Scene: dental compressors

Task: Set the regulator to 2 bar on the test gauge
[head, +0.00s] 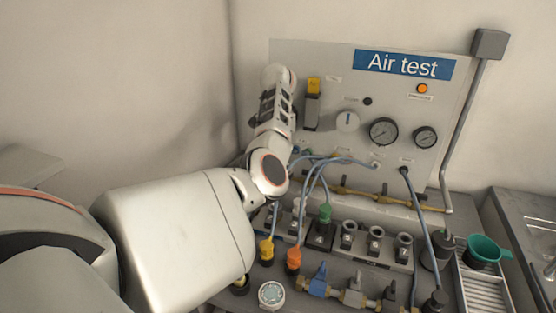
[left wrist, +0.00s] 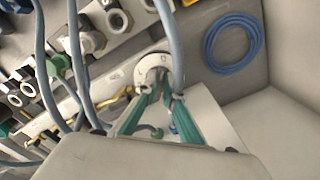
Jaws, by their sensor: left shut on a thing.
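The Air test panel (head: 330,70) stands against the wall. It carries a large gauge (head: 383,131) and a smaller gauge (head: 425,137); their needles are too small to read. In the left wrist view, the green fingers of my left gripper (left wrist: 160,100) are closed at a round pale knob (left wrist: 152,70). I cannot tell for sure that it is the regulator. My right gripper is not in view.
Blue-grey hoses (head: 330,160) hang across the panel's lower part, and hoses (left wrist: 75,50) pass close to my left gripper. Several fittings stand on the bench below. A green cup (head: 488,250) is at the right. A blue hose coil (left wrist: 232,43) hangs on the wall.

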